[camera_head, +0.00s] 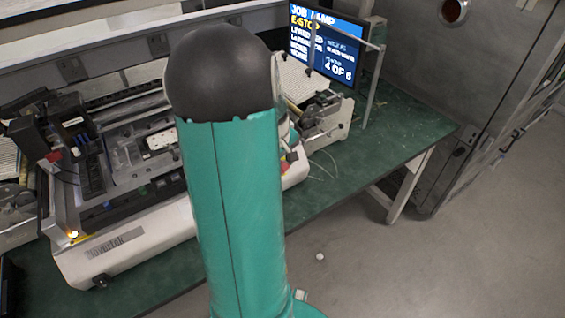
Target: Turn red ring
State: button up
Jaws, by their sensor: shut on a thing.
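A small red and yellow part (284,167), perhaps the red ring, shows at the right edge of my teal arm, on the front of the white machine (130,250). Most of it is hidden behind the arm, so I cannot tell its shape or angle. A small dark piece sits just above it, too small to tell what it is. My gripper is not to be made out; my own arm, with its black rounded joint, covers the middle of the view.
The machine stands on a green bench (400,135). A screen (325,45) at the back reads E-STOP and 4 OF 6. A grey metal cabinet (470,90) stands at the right. Bench legs (408,188) stand at the right end. The floor (450,260) at lower right is mostly clear.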

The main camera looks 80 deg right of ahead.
jog(key=m+t+y, duration=0.1)
jog(key=m+y, duration=0.1)
jog(key=shift+s+d+m+t, duration=0.2)
jog(key=shift+d+m+t, duration=0.1)
jog(key=shift+t, duration=0.1)
jog(key=shift+s+d+m+t+y, duration=0.1)
jog(key=shift+s+m+t+y, duration=0.05)
jog(key=shift+m+t+y, duration=1.1)
jog(key=shift+m, duration=0.25)
jog(key=o, duration=1)
jog(key=v, duration=1.3)
jog(key=shift+s+r, duration=0.25)
jog(key=shift+r, duration=0.1)
